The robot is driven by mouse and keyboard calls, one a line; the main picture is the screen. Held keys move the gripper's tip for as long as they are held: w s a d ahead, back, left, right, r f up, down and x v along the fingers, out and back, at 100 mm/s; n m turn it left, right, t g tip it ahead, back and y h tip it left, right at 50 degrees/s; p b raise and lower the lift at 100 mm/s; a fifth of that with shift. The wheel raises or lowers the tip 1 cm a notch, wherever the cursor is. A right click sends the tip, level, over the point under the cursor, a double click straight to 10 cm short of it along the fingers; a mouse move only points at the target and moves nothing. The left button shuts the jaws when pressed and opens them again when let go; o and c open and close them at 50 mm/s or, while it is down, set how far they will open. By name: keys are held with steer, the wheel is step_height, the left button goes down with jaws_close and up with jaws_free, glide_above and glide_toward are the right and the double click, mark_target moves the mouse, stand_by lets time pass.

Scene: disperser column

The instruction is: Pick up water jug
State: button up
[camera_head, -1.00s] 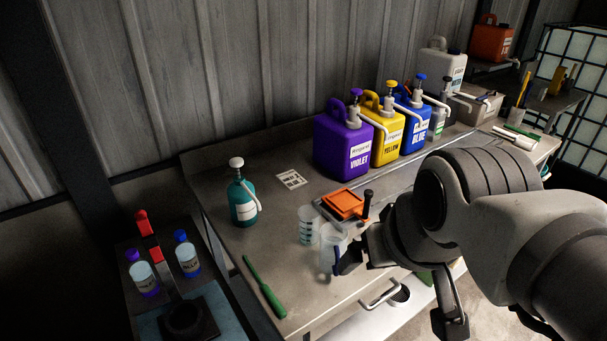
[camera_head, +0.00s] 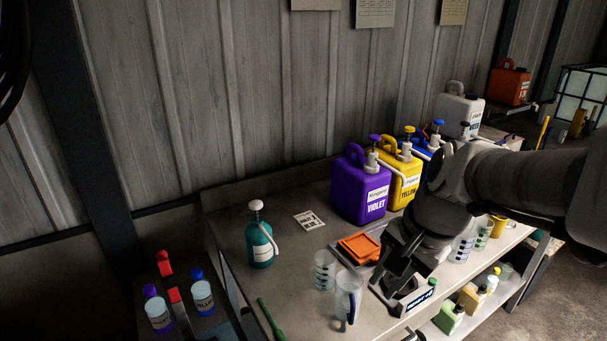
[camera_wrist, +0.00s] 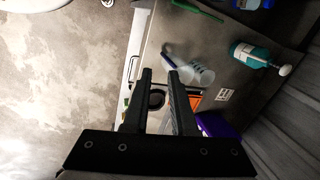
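A clear jug with a dark blue handle (camera_head: 347,298) stands upright near the front edge of the workbench (camera_head: 290,285). It seems to be the water jug; I can read no label on it. It also shows in the wrist view (camera_wrist: 177,68), beyond my finger tips. My gripper (camera_head: 388,288) is just right of the jug in the head view, apart from it. In the wrist view my gripper (camera_wrist: 158,76) has its two fingers spread, with nothing held between them. A clear graduated beaker (camera_head: 325,270) stands close behind and left of the jug.
A teal pump bottle (camera_head: 261,244) stands at left, a green tool (camera_head: 270,320) lies at the front left, and an orange tray (camera_head: 359,248) lies behind the jug. Violet (camera_head: 360,190) and yellow (camera_head: 402,178) canisters line the back. Bench space left of the beaker is clear.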

steer(key=w+d+f+m+g+y+p, duration=0.2)
steer(key=w+d+f+m, duration=0.4)
steer(key=m, duration=0.4)
steer(key=b, duration=0.2)
glide_toward(351, 324)
steer(key=shift+m, duration=0.3)
steer(key=x, duration=0.8)
steer(key=shift+w+a+f, duration=0.25)
steer(key=shift+w, duration=0.15)
steer(key=shift+c, duration=0.2)
jaws_close()
